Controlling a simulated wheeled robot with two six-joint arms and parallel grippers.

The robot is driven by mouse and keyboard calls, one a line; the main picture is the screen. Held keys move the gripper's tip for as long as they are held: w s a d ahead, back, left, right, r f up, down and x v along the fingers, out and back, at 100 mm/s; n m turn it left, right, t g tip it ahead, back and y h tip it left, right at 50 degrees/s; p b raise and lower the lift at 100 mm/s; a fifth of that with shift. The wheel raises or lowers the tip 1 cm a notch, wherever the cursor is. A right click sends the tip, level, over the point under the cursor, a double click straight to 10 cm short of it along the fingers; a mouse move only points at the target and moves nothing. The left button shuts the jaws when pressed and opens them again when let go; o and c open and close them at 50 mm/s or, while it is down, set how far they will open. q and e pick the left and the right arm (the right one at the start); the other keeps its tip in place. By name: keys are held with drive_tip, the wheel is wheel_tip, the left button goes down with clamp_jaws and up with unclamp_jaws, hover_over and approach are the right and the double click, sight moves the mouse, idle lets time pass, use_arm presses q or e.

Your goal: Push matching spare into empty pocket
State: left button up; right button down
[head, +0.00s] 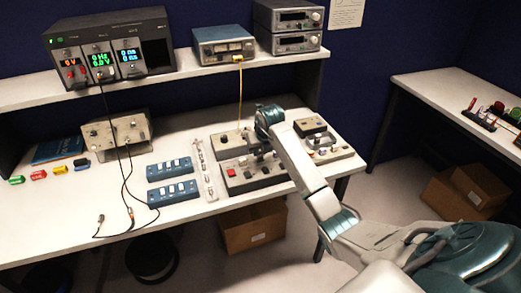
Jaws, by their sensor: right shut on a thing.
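Two blue blocks, a rear one (158,178) and a front one (163,203), lie on the bench left of centre, each with a row of small white pieces. A narrow pale strip (211,190) with several small parts stands just right of them. My right gripper (263,151) is over the grey panel unit (255,183) with a red button, right of the strip. It is shut on a small piece that my arm and the distance mostly hide. I cannot make out a pocket or which piece matches. My left gripper is not in view.
Grey boxes (228,153) and a second panel unit (330,155) crowd the bench around my right arm. A yellow cable (240,95) hangs from the shelf. Black leads (128,185) lie left of the blue blocks. The bench (60,220) is clear at front left.

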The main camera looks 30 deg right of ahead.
drive_tip(key=shift+f+b, duration=0.5)
drive_tip(key=shift+f, duration=0.3)
drive_tip(key=shift+f, duration=0.35)
drive_tip(key=c, duration=1.2)
unclamp_jaws()
drive_tip(key=shift+r, duration=0.1)
drive_tip(key=shift+s+r+b, duration=0.15)
drive_tip(key=shift+r+b, duration=0.3)
drive_tip(key=shift+r, duration=0.05)
drive_tip(key=b+v, duration=0.2)
drive_tip(key=v, duration=0.7)
drive_tip(key=shift+s+r+b, duration=0.15)
drive_tip(key=shift+r+b, duration=0.15)
drive_tip(key=shift+b, duration=0.05)
